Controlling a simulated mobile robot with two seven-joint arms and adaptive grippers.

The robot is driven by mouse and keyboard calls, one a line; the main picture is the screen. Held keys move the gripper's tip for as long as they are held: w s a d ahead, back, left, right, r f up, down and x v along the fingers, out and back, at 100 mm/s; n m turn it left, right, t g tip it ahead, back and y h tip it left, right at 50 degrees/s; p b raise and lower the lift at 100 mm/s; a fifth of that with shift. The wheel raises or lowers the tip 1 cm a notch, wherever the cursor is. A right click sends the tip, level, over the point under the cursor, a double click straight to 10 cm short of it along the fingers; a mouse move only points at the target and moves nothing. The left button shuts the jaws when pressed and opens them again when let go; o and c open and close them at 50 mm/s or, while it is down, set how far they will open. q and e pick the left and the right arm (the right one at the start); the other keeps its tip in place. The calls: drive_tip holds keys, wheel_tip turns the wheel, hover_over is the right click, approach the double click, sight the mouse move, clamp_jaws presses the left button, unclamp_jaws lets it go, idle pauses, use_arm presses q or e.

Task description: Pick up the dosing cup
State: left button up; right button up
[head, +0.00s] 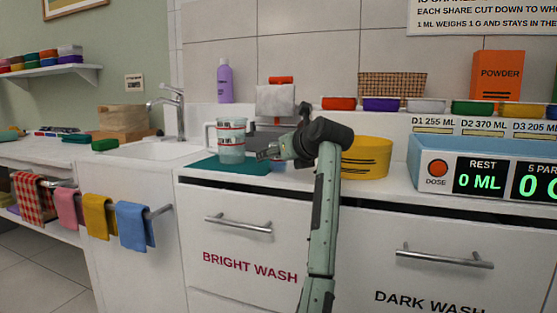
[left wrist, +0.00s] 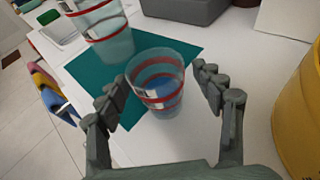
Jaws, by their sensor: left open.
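The dosing cup (left wrist: 157,82), clear with red bands and a bluish patch, stands upright at the right edge of the teal mat (left wrist: 85,78) in the left wrist view. In the head view it is mostly hidden behind my left gripper (head: 266,153). In the left wrist view the left gripper (left wrist: 161,84) is open, with one finger on each side of the cup and gaps showing between fingers and cup. A larger clear jug with red bands (head: 231,142) stands on the mat to the left; it also shows in the left wrist view (left wrist: 103,32). My right gripper is not in view.
A yellow tub (head: 367,158) stands close on the right; it also shows in the left wrist view (left wrist: 301,105). A blue dosing unit (head: 425,158) is farther right. The sink (head: 158,151) lies left. White counter is clear between cup and tub.

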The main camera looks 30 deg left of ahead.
use_arm(q)
drive_tip(key=shift+c, duration=0.6)
drive_tip(key=c, duration=1.2)
drive_tip(key=shift+r, duration=0.1)
drive_tip(key=shift+r, duration=0.5)
drive_tip(key=r, duration=0.2)
drive_tip(key=s+r, duration=0.1)
drive_tip(key=shift+a+r+p, duration=0.15)
drive_tip(key=shift+r+p, duration=0.2)
drive_tip(key=shift+p, duration=0.05)
drive_tip(key=shift+s+a+r, duration=0.65)
drive_tip(key=shift+s+r, duration=0.4)
drive_tip(key=shift+s, duration=0.6)
drive_tip(key=shift+s+a+r, duration=0.6)
drive_tip(key=shift+s+r, duration=0.4)
drive_tip(key=shift+s, duration=0.7)
drive_tip(key=shift+s+a+r, duration=0.65)
drive_tip(key=shift+s+r, duration=0.4)
drive_tip(key=shift+s, duration=0.6)
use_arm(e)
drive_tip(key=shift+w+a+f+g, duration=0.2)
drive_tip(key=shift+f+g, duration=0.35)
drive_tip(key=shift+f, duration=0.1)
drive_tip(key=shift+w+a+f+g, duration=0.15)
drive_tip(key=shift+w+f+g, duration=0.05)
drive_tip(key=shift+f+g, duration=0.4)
